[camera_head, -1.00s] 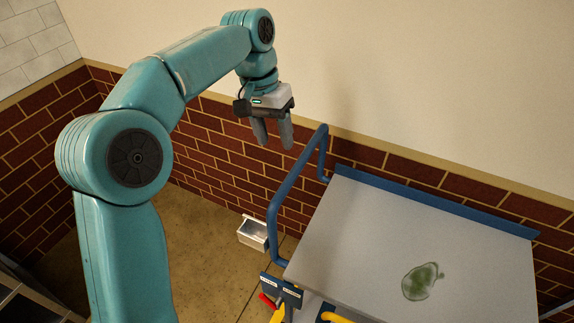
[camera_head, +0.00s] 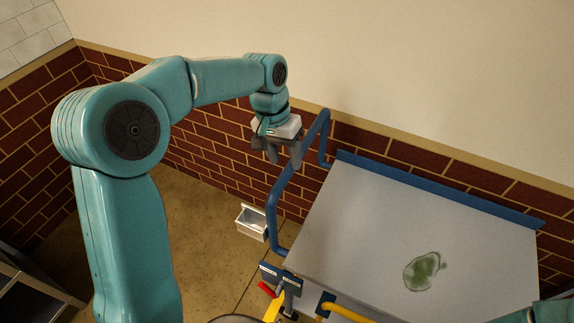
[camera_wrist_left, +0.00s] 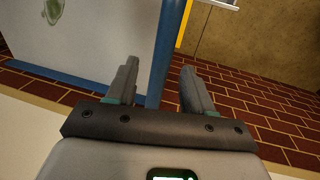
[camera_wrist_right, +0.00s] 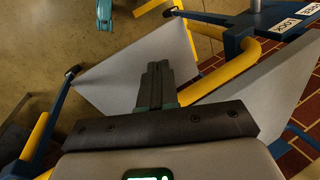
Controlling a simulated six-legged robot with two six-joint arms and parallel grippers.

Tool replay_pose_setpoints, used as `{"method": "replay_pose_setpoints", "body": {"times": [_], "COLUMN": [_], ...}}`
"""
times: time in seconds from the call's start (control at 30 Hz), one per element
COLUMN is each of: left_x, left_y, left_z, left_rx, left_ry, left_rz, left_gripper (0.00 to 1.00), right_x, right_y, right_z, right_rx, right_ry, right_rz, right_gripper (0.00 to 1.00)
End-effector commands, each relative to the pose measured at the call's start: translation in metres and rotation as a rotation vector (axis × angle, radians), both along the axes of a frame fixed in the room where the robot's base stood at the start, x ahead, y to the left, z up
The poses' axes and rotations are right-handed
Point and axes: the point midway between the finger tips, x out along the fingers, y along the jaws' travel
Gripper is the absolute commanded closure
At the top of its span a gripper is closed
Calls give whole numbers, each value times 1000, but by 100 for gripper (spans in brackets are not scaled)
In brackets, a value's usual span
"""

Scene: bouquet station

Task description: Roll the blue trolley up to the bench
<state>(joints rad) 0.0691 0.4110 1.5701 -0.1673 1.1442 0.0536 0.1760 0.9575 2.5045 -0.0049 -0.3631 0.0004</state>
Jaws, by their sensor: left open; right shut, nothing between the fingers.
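The blue trolley shows in the head view with a grey top (camera_head: 345,240), a green smear (camera_head: 424,270) on it, and a tall blue handle rail (camera_head: 275,215) on its left side. My left gripper (camera_head: 284,160) is open at the upper part of this rail, by the wall. In the left wrist view the blue rail (camera_wrist_left: 168,50) runs between the spread fingers (camera_wrist_left: 158,88); I cannot tell whether they touch it. My right gripper (camera_wrist_right: 155,72) is shut and empty over grey panels (camera_wrist_right: 150,60) and yellow tubes (camera_wrist_right: 225,75). I cannot make out the bench.
Labelled blue plates (camera_head: 292,279) with a red lever (camera_head: 267,289) sit at the trolley's near left corner. A small white box (camera_head: 251,223) lies on the floor left of the rail. A brick wall (camera_head: 225,145) runs close behind.

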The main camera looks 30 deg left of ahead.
Motion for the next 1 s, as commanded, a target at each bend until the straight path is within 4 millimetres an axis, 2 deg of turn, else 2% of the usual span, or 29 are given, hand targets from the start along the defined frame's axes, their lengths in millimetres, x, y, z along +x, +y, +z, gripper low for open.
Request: {"method": "replay_pose_setpoints", "body": {"times": [0.1, 0.2, 0.57, 0.6, 0.73, 0.77, 1.0], "left_x": [0, 1, 3, 3, 3, 4, 4], "left_y": [-3, -4, -5, -5, -5, -5, -9], "left_z": [-20, -31, -39, -39, -39, -39, -39], "left_rx": [0, 1, 1, 1, 1, 1, 0], "left_ry": [3, 3, 0, 0, -1, -1, -3], "left_rz": [0, -1, 1, 1, 1, 1, 0], "left_gripper": [48, 48, 48, 51, 94, 100, 100], "right_x": [0, 0, 0, 0, 0, 0, 0], "right_y": [0, 0, 0, 0, 0, 0, 0], "right_z": [2, 2, 2, 2, 2, 2, 2], "right_rx": [0, 0, 0, 0, 0, 0, 0], "right_ry": [0, 0, 0, 0, 0, 0, 0], "right_rz": [0, 0, 0, 0, 0, 0, 0], "right_gripper": [100, 100, 100, 100, 100, 100, 100]}}
